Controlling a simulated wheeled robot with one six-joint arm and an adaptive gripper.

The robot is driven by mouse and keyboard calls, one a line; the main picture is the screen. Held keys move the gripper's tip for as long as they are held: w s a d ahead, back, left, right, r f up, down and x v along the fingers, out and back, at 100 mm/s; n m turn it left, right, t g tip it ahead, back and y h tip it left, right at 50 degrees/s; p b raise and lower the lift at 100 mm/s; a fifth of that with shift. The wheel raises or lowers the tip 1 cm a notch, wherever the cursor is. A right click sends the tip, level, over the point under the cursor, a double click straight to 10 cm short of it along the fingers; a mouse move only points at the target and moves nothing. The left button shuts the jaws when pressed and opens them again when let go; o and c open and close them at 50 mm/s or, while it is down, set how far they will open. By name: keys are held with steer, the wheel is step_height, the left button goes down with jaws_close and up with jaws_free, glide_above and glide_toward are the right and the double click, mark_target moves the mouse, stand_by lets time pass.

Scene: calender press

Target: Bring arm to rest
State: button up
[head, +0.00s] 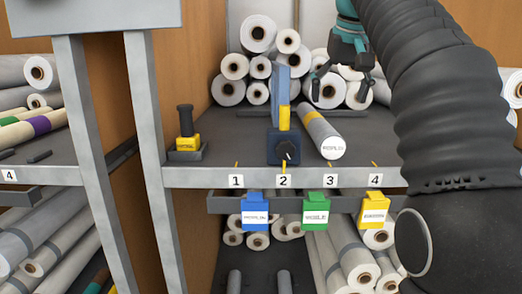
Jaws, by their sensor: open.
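My gripper (342,90) hangs at the upper right of the head view, at the end of my black-sleeved arm. Its fingers are spread and point down, with nothing seen between them. It is in front of the stacked white rolls (258,66) at the back of the shelf. Below and a little left of it, a grey roll with a yellow band and a labelled white end (321,132) lies on the shelf, apart from the gripper. My arm covers the right part of the shelf.
A dark blue device with a knob (285,146) stands at mark 2. A yellow block with a black handle (185,130) sits at the left. Blue (255,210), green (316,209) and yellow (373,210) labelled boxes hang at the front rail. A grey post (150,130) stands left.

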steer(key=s+f, duration=1.2)
steer(key=f, duration=0.5)
steer(key=s+f+t, duration=0.1)
steer(key=s+f, duration=1.2)
steer(key=f, duration=0.4)
steer(key=shift+s+f, duration=0.15)
steer(key=shift+f, duration=0.25)
